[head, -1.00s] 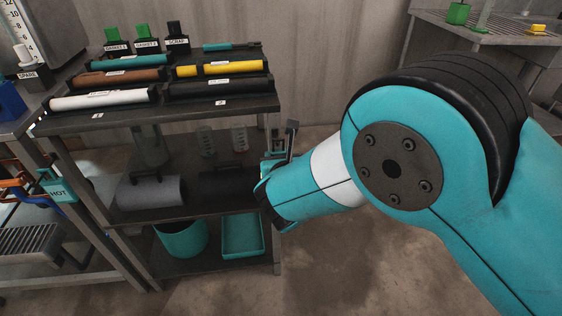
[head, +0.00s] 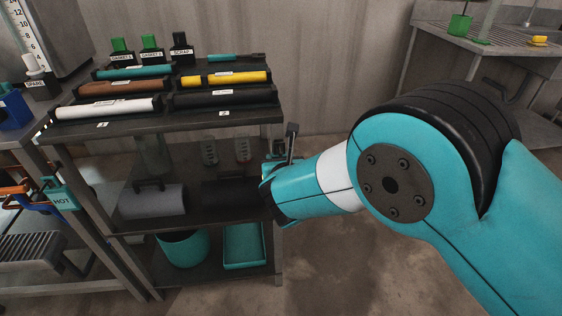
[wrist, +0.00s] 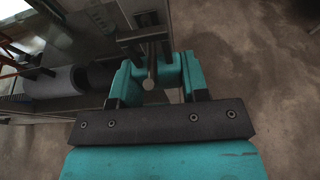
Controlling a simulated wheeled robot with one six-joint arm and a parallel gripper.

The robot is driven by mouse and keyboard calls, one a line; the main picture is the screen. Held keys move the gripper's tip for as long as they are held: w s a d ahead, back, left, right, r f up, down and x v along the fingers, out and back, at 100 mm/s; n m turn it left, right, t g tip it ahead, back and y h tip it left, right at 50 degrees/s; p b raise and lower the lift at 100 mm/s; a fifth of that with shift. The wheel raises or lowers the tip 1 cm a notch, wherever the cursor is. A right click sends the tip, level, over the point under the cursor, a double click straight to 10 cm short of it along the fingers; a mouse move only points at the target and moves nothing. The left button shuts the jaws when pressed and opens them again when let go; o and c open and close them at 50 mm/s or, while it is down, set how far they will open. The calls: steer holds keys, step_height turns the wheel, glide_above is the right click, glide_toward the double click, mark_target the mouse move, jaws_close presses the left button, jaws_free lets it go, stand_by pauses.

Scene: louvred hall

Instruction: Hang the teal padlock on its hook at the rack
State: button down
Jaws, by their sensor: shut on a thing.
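My gripper (wrist: 158,82) reaches down beside the right front post of the dark shelf rack (head: 255,118). It is shut on a small teal piece (wrist: 168,72) between its teal fingers, which I take to be the teal padlock. Its shackle is not clear. A grey rod with a round end (wrist: 150,80) shows close beside it in the wrist view, against the rack's edge; I cannot tell whether they touch. In the head view my gripper (head: 274,172) is mostly hidden by my wrist, and the held piece cannot be made out.
The rack holds rolls on top, a grey roll (head: 152,200) on the middle shelf, and a teal bin (head: 183,248) and teal tray (head: 244,247) below. A teal HOT tag (head: 60,196) hangs at the left bench. Floor right of the rack is clear.

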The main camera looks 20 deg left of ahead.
steer(key=shift+f, duration=0.25)
stand_by(0.3)
steer(key=shift+f+b, duration=0.4)
steer(key=shift+f, duration=0.05)
stand_by(0.3)
steer(key=c, duration=0.5)
jaws_free()
steer(key=shift+c, duration=0.2)
steer(key=f+p+v, duration=0.1)
steer(key=p+v, duration=0.1)
steer(key=v, duration=0.5)
steer(key=shift+s+p, duration=0.2)
steer(key=shift+p, duration=0.2)
